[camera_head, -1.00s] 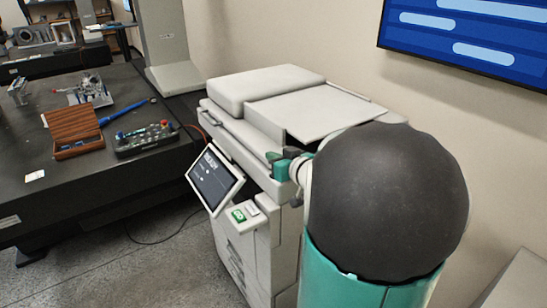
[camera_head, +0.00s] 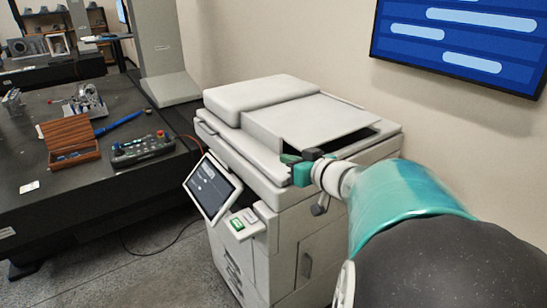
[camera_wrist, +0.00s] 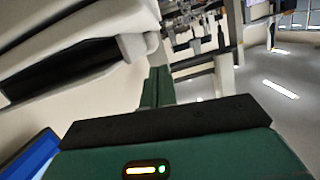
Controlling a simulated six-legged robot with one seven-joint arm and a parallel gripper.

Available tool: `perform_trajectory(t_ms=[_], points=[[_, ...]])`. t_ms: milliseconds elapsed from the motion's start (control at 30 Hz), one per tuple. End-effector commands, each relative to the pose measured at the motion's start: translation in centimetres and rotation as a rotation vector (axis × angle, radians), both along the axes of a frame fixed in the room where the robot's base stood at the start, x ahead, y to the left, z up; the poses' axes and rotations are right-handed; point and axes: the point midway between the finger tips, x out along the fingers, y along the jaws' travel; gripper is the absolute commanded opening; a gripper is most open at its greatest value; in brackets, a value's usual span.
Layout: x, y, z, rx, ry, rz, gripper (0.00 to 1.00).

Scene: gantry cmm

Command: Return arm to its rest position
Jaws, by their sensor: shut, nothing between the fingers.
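My gripper (camera_head: 292,161) is in front of the right part of the white copier (camera_head: 283,112) in the head view, close to its upper body and below the lid. I cannot tell whether it touches the copier. My teal and black arm runs from there to the lower right of the view. In the wrist view my gripper (camera_wrist: 158,88) shows as green fingers pressed together, shut and empty. Pale and dark copier-like surfaces fill the upper left of that tilted view.
A black table (camera_head: 60,200) at left bears a wooden box (camera_head: 71,141), a control pendant (camera_head: 141,150) and a blue tool (camera_head: 119,123). The copier's tilted screen (camera_head: 212,188) juts out at its front left. A wall display (camera_head: 462,40) hangs at upper right.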

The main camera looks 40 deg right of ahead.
Motion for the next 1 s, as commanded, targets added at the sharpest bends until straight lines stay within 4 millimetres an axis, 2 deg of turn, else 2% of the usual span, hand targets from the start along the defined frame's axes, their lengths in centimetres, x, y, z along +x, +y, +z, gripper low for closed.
perform_trajectory(t_ms=[100,200,433,533,567,633,767,800,900,1000], points=[[-1.3,0.1,0.4,-0.002,-0.002,-0.001,0.0],[-1.7,0.1,0.5,0.0,-0.002,-0.001,0.0],[-1.7,0.3,0.5,0.001,0.0,0.003,0.0],[-1.3,1.8,0.5,0.019,0.016,0.038,0.0],[-1.0,2.7,0.4,0.031,0.026,0.06,0.0],[-0.4,5.8,0.2,0.068,0.068,0.132,0.0],[0.0,13.6,-0.8,0.152,0.216,0.292,0.0],[-0.2,15.9,-1.2,0.172,0.274,0.333,0.0],[-1.4,20.9,-2.4,0.199,0.422,0.405,0.0],[-3.3,24.8,-3.6,0.196,0.569,0.432,0.0]])
